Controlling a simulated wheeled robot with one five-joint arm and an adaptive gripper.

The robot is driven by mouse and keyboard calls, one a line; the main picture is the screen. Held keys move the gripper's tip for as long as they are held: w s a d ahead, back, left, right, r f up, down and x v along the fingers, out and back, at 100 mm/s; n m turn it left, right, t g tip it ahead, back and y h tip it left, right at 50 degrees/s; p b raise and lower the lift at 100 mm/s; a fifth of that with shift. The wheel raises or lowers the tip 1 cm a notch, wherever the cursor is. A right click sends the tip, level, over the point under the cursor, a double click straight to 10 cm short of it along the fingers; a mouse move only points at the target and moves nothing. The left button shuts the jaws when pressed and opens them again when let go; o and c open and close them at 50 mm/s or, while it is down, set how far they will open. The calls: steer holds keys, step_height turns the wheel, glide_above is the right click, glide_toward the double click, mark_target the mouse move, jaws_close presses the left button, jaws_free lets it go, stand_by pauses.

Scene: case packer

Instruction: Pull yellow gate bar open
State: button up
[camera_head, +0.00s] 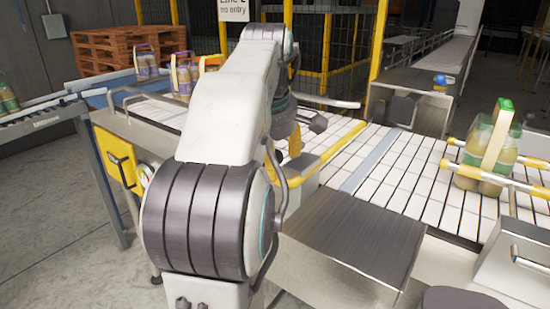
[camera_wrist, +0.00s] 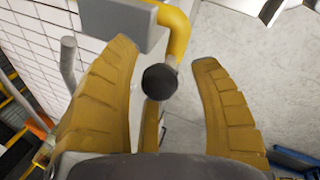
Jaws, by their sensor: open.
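The yellow gate bar (camera_wrist: 178,35) shows at the top middle of the wrist view. It bends down from a grey block towards a round black knob. The knob (camera_wrist: 159,82) lies between the two tan fingers of my gripper (camera_wrist: 163,55). The fingers are spread, with visible gaps on both sides of the knob. More yellow shows below the knob, partly hidden by it. In the head view my arm covers most of my gripper, and I cannot clearly tell the gate bar from the fingers there.
A white slatted conveyor (camera_head: 400,185) runs behind my arm. A bottle pack (camera_head: 487,150) stands on it at the right, beside yellow guide rails (camera_head: 520,184). A steel cover (camera_head: 345,235) is in front. More packs stand on the left, near wooden pallets (camera_head: 125,45). Floor is bare at lower left.

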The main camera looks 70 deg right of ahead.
jaws_close()
stand_by(0.6)
